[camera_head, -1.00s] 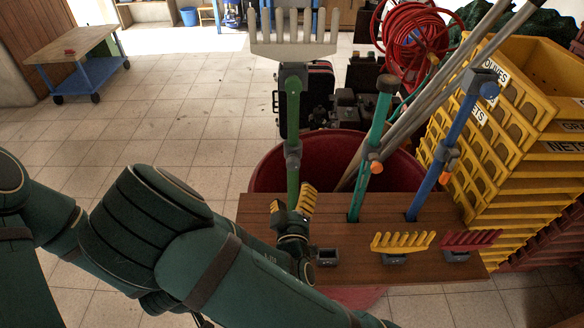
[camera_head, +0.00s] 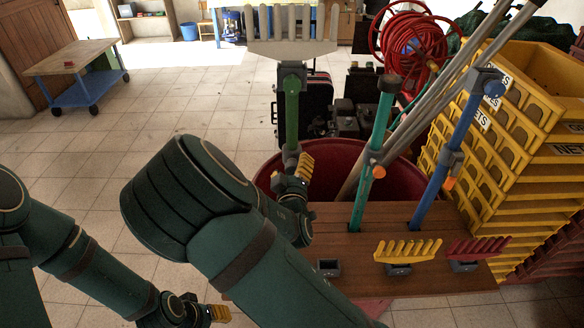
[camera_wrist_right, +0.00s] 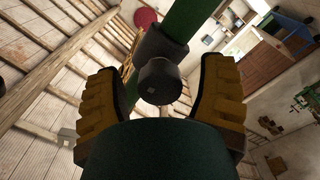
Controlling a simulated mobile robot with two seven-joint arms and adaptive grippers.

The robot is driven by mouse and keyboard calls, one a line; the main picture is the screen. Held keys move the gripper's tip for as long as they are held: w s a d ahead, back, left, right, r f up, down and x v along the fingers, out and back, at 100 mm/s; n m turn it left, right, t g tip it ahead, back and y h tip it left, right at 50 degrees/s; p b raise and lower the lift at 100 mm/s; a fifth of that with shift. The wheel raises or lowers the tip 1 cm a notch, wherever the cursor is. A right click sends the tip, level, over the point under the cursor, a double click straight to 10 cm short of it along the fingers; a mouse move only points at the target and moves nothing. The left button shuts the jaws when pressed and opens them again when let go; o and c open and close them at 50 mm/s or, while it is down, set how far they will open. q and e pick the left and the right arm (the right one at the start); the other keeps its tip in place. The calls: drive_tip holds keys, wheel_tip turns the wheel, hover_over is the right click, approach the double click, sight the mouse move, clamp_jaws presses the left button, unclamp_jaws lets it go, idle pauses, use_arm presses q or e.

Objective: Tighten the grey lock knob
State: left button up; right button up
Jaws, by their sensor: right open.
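The green pole (camera_head: 291,112) stands upright at the plank and carries a pale rake head (camera_head: 292,47) at its top. In the right wrist view, a round dark grey knob (camera_wrist_right: 160,82) sits on a dark collar (camera_wrist_right: 161,48) around the green pole (camera_wrist_right: 184,18). My right gripper (camera_wrist_right: 163,88) is open, with one yellow-padded finger on each side of the knob; I see gaps on both sides. In the head view my right gripper (camera_head: 302,168) is at the pole's collar and hides the knob. My left gripper (camera_head: 212,313) is low at the bottom edge; its jaw opening is unclear.
A brown plank (camera_head: 334,222) lies over a red tub (camera_head: 336,160). Teal (camera_head: 374,135) and blue (camera_head: 448,150) poles stand to the right. Yellow (camera_head: 408,249) and red (camera_head: 475,246) rake heads sit on the plank. Stacked yellow crates (camera_head: 505,130) are at the right.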

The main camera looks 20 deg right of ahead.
clamp_jaws()
idle(0.4)
